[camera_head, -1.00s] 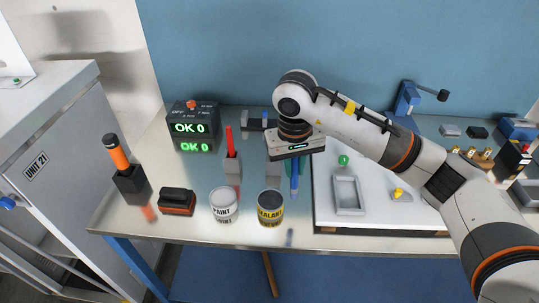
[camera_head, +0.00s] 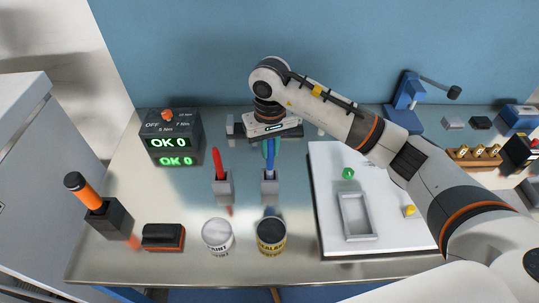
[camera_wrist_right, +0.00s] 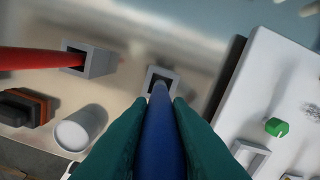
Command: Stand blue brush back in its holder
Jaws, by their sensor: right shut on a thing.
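The blue brush (camera_head: 271,160) is held upright in my right gripper (camera_head: 268,146), whose teal fingers are closed around it. Its lower end meets the top of a small grey holder (camera_head: 270,187) in the head view. In the right wrist view the blue brush (camera_wrist_right: 160,135) runs between both fingers (camera_wrist_right: 158,125), and its far end overlaps the dark square mouth of the holder (camera_wrist_right: 174,86). I cannot tell how deep the end sits. My left gripper is not in view.
A red brush (camera_head: 219,163) stands in a matching grey holder (camera_head: 222,187) to the left. A paint can (camera_head: 218,238) and a sealant can (camera_head: 271,240) stand in front. A white board (camera_head: 330,165) with a grey tray (camera_head: 357,238) lies to the right.

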